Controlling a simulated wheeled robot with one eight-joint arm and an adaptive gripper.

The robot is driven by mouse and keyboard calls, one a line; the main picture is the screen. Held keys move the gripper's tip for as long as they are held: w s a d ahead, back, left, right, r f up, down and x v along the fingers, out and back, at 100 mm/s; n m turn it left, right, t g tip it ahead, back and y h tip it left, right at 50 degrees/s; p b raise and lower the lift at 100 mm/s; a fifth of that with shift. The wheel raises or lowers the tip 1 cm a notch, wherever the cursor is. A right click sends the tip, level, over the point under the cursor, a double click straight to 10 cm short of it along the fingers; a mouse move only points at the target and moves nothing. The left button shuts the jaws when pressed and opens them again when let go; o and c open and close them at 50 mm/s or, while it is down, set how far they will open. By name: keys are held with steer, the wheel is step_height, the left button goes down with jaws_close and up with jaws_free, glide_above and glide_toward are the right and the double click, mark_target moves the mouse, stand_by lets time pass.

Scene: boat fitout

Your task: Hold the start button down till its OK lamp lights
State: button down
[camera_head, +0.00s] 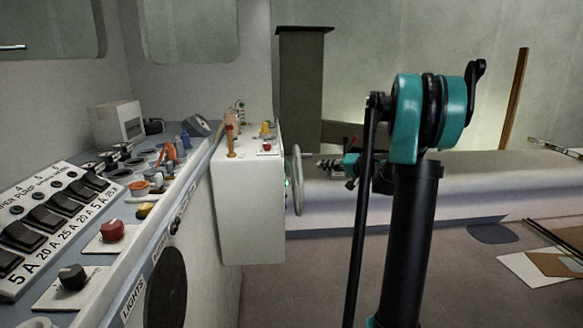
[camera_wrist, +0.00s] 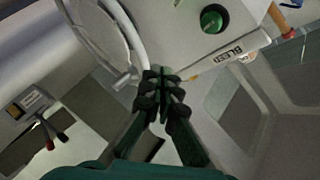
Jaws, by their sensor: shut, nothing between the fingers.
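A round green button (camera_wrist: 213,18) in a dark collar sits on a pale panel in the wrist view. The nearby label reads "BLEED"; I see no "START" lettering, so I cannot confirm which control is the start button. In the head view a small green spot (camera_head: 288,183) shows on the side of the white console, partly behind the wheel. No OK lamp can be made out. My gripper (camera_wrist: 163,73) is shut and empty, apart from the green button, below and left of it in the wrist view. In the head view my gripper (camera_head: 325,164) is right of the wheel.
A pale steering wheel (camera_head: 297,180) stands close beside my gripper; its rim (camera_wrist: 138,45) also shows in the wrist view. The left dashboard holds black switches (camera_head: 60,205), a red button (camera_head: 112,230) and a black knob (camera_head: 72,277).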

mark_target(288, 166)
steer(key=a, duration=0.9)
stand_by(1.6)
steer(key=shift+a, duration=0.4)
steer(key=shift+a, duration=0.5)
stand_by(1.4)
steer(key=shift+d, duration=0.9)
steer(key=shift+d, duration=0.15)
